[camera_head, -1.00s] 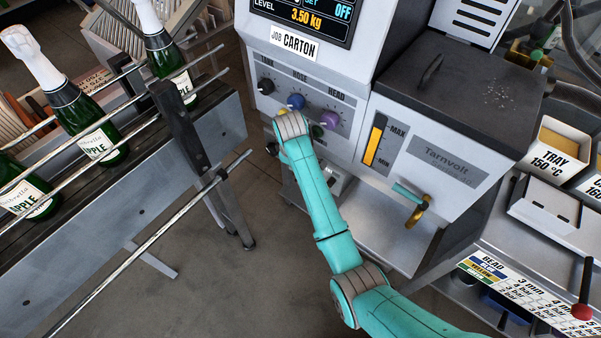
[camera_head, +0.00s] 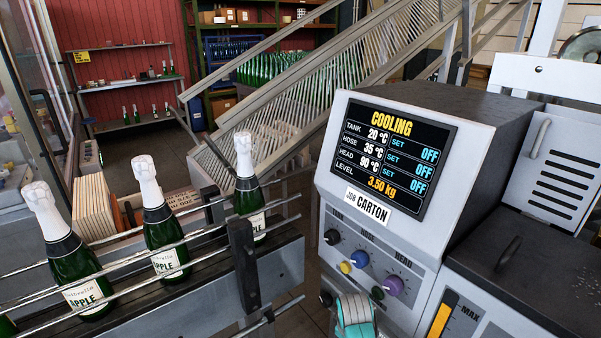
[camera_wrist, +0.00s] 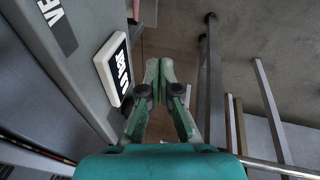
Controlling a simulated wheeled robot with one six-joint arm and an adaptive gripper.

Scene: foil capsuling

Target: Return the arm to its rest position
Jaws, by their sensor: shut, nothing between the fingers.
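My teal arm shows at the bottom of the head view, in front of the grey machine (camera_head: 400,255) with the knobs. My gripper (camera_wrist: 159,62) is in the wrist view, shut and empty, with its fingertips together. It is beside a grey machine wall, apart from a white-framed black label plate (camera_wrist: 114,68) on its left. The gripper's fingers are hidden in the head view. The machine's screen (camera_head: 394,155) reads COOLING, with tank 20 °C, hose 35 °C and head 90 °C.
Green foil-topped bottles (camera_head: 163,225) stand on the conveyor between rails (camera_head: 150,250) at the left. A dark post (camera_head: 243,265) stands at the conveyor's near side. In the wrist view, metal legs and bars (camera_wrist: 212,85) stand right of the gripper, over open floor (camera_wrist: 270,25).

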